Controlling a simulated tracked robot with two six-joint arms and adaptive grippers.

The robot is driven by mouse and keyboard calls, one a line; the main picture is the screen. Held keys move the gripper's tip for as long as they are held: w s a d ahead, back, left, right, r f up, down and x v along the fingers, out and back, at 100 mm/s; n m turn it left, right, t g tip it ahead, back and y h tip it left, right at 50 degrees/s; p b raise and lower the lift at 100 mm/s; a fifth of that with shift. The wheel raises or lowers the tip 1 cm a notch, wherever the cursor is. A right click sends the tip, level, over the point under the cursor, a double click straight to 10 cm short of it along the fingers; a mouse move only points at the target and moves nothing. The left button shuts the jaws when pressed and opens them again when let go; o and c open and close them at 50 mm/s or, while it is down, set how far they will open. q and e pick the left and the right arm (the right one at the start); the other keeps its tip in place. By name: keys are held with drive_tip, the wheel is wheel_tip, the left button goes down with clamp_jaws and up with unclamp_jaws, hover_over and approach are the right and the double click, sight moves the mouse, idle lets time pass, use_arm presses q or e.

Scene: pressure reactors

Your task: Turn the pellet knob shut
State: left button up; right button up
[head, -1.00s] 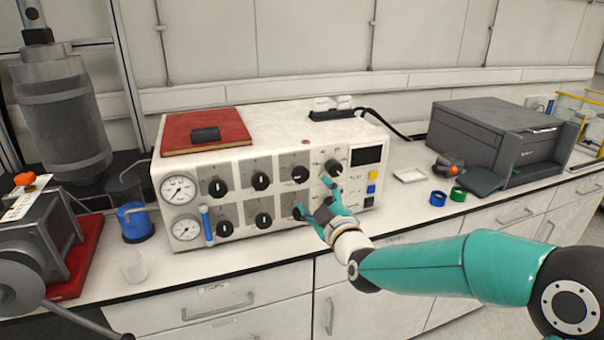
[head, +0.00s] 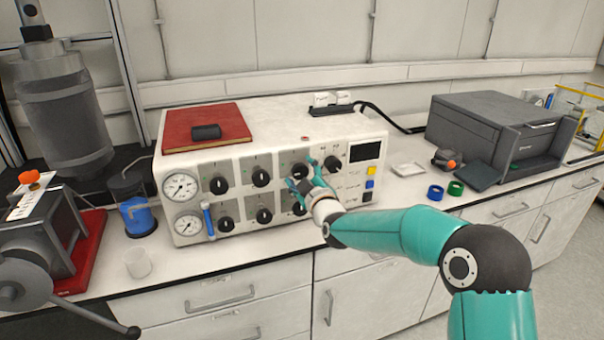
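A white control unit (head: 285,215) stands on the bench with two rows of black knobs on its front. The labels are too small to read, so I cannot tell which knob is the pellet knob. My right gripper (head: 301,173) is in front of the third knob of the upper row (head: 298,170). Its teal fingers are spread, one to the upper right of this knob and one to the lower left. I cannot tell whether they touch it. The hand partly covers the knob below (head: 299,208). My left gripper is out of view.
Two gauges (head: 181,186) and a blue tube (head: 208,220) are at the unit's left. A red book (head: 180,133) lies on top. A grey printer (head: 490,135), a blue ring (head: 435,192) and a green ring (head: 456,188) are to the right. A small cup (head: 138,263) stands at the front left.

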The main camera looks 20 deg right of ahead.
drive_tip(key=c, duration=1)
drive_tip(key=shift+o, duration=0.2)
drive_tip(key=shift+f+m+b, duration=0.25)
drive_tip(key=shift+m+b, duration=0.25)
drive_tip(key=shift+b, duration=0.45)
drive_tip(key=m+b, duration=0.5)
drive_tip(key=b, duration=0.2)
drive_tip(key=shift+a+f, duration=0.1)
drive_tip(key=shift+a, duration=0.05)
drive_tip(key=m+b, duration=0.2)
drive_tip(key=m, duration=0.1)
drive_tip(key=m+b, duration=0.2)
drive_tip(key=m, duration=0.1)
drive_tip(key=m+b, duration=0.1)
drive_tip(key=m, duration=0.2)
drive_tip(key=shift+b, duration=0.4)
drive_tip(key=shift+r+m+b, duration=0.25)
drive_tip(key=shift+m+b, duration=0.25)
drive_tip(key=shift+m, duration=1)
